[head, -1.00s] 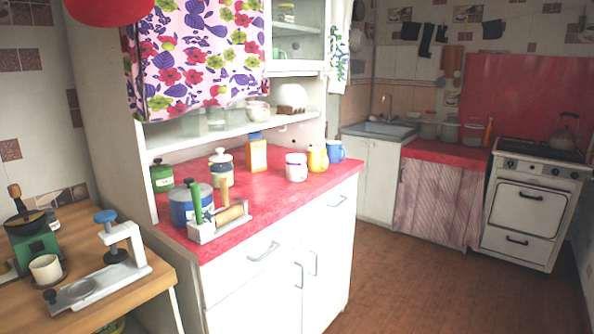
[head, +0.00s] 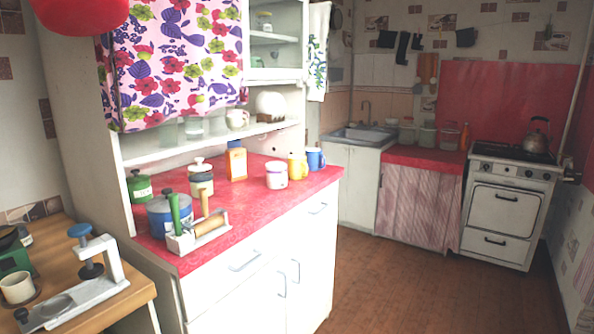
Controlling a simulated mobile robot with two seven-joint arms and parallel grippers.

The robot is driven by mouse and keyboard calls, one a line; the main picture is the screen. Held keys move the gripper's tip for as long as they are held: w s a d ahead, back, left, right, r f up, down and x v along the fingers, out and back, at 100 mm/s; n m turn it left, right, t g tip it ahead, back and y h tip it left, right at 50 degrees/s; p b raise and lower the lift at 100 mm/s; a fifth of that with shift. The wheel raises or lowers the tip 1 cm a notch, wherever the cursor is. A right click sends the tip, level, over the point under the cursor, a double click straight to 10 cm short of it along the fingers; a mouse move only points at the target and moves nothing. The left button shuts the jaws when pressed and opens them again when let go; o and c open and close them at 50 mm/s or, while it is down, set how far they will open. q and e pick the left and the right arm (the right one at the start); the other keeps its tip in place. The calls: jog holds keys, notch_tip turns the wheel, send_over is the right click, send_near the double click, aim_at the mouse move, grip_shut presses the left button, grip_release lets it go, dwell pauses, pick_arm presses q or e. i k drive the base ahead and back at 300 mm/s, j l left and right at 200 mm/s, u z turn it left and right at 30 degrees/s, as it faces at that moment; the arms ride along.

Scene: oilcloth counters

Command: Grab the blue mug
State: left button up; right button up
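The blue mug (head: 315,158) stands upright near the right end of the red countertop (head: 258,195) of the white cupboard. Its handle shows on its right side. A yellow mug or jug (head: 297,166) stands just left of it and slightly in front. Neither of my grippers shows in the head view.
A wooden table (head: 120,295) is at lower left. The brown floor (head: 400,280) right of the cupboard is clear.

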aim_at(314, 156)
jog(key=i+u, duration=0.1)
jog(key=u, duration=0.3)
jog(key=l+u, duration=0.15)
jog(key=u, duration=0.2)
jog(key=i+l+u, duration=0.1)
jog(key=u, duration=0.3)
jog(key=i+l+u, duration=0.25)
jog(key=l, duration=0.2)
jog(key=l+u, duration=0.55)
jog(key=l, duration=0.75)
jog(key=i+l, duration=0.1)
jog(key=l, duration=0.85)
jog(key=l+u, duration=0.15)
jog(key=l, duration=0.75)
jog(key=i, duration=0.05)
